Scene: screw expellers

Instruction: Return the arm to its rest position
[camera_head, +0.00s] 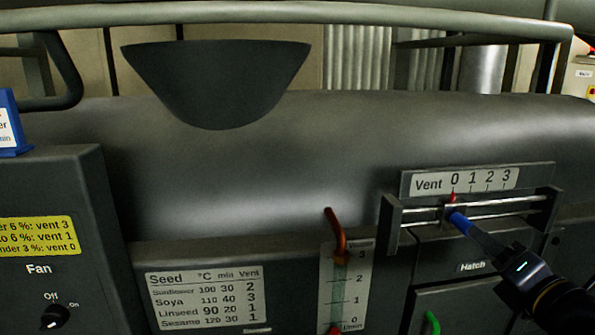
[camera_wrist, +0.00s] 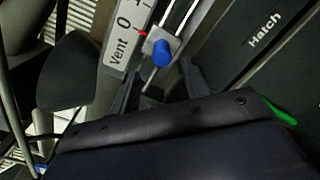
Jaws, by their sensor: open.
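My arm comes in from the lower right in the head view. My gripper (camera_head: 474,231) is close in front of the blue knob (camera_head: 460,222) of the vent slider; I cannot tell whether it touches it. The slider block sits on two rails, its red pointer (camera_head: 453,197) under 0 on the vent scale (camera_head: 466,181). The wrist view also shows the blue knob (camera_wrist: 162,52), with my dark gripper body across the bottom. The jaws are open, and nothing shows held between them.
The hatch (camera_head: 459,300) with a green handle (camera_head: 432,322) lies below the rails. A red-brown lever (camera_head: 337,232) stands by a gauge left of them. A dark hopper (camera_head: 217,80) and a fan panel (camera_head: 50,210) are further left. A pipe rail (camera_head: 300,13) crosses above.

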